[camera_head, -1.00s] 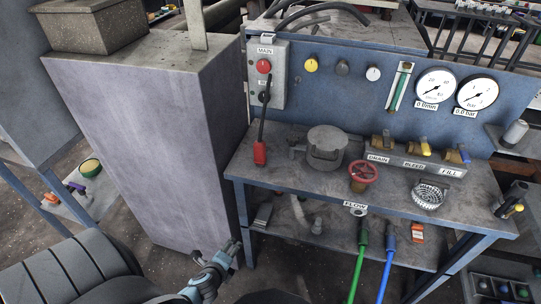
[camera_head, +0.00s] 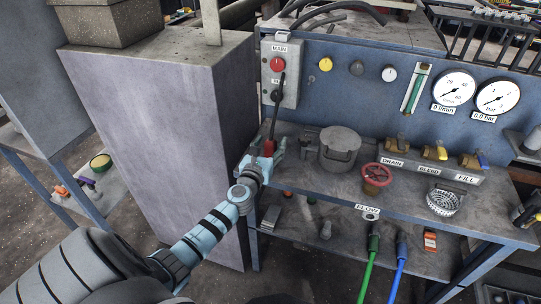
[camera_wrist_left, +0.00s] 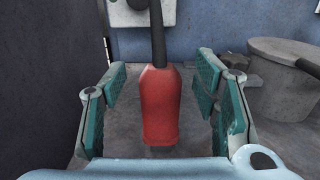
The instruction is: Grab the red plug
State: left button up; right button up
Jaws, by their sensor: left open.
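The red plug (camera_head: 268,147) hangs on a black cable below the MAIN switch box (camera_head: 279,72), low over the bench top. In the left wrist view the red plug (camera_wrist_left: 160,107) stands upright between the two teal-padded fingers. My left gripper (camera_head: 264,152) reaches it from the front left. The left wrist view shows the left gripper (camera_wrist_left: 160,104) open, with a finger on each side of the plug and gaps between. In the head view the fingers partly hide the plug. My right gripper is not in view.
A grey lidded pot (camera_head: 339,149) stands just right of the plug, with a red valve wheel (camera_head: 376,174) beyond it. A tall grey cabinet (camera_head: 160,130) stands close on the left. Green and blue hoses hang at the bench front.

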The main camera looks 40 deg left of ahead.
pick_arm(q)
jog(key=shift+w+a+f, duration=0.1)
jog(key=shift+w+a, duration=0.05)
jog(key=shift+w, duration=0.35)
jog(key=shift+s, duration=0.1)
jog(key=c, duration=1.3)
